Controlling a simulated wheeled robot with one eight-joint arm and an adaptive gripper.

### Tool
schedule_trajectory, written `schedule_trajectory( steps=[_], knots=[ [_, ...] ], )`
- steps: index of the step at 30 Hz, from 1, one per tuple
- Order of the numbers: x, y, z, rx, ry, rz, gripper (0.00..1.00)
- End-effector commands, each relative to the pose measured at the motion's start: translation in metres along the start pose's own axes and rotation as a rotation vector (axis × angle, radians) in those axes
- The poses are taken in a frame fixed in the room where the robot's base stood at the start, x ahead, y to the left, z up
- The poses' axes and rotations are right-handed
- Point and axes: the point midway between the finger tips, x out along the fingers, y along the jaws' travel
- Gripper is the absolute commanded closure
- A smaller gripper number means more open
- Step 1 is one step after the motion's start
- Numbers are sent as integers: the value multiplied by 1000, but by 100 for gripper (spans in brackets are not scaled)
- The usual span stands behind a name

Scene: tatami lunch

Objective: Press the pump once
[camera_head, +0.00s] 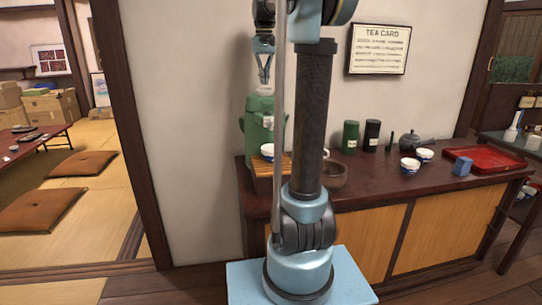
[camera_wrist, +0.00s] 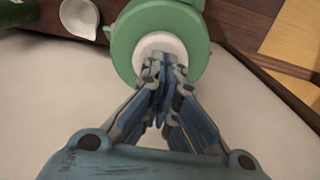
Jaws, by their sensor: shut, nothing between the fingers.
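A green pump pot (camera_head: 259,128) stands at the left end of the dark wooden counter (camera_head: 385,181), partly hidden by my arm. In the wrist view its round green top (camera_wrist: 123,47) surrounds a white pump button (camera_wrist: 160,44). My gripper (camera_head: 264,84) points down just above the pot's top in the head view. It is shut and empty. In the wrist view my gripper's fingertips (camera_wrist: 163,64) overlap the near part of the white button. I cannot tell whether they touch it.
A white cup (camera_head: 267,150) on a wooden stand and a brown bowl (camera_head: 334,174) are near the pot. Farther right are canisters (camera_head: 351,137), a dark teapot (camera_head: 410,141), small cups (camera_head: 410,166) and a red tray (camera_head: 484,160). A wall stands close behind.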

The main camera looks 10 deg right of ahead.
Motion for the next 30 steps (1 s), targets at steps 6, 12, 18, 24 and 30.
schedule_trajectory(
  steps=[6, 12, 18, 24, 30],
  knots=[
    [2, 0, 0, 0, 0, 0, 100],
    [8, 0, 0, 0, 0, 0, 100],
    [14, 0, 0, 0, 0, 0, 100],
    [19, 0, 0, 0, 0, 0, 100],
    [25, 0, 0, 0, 0, 0, 100]
  ],
)
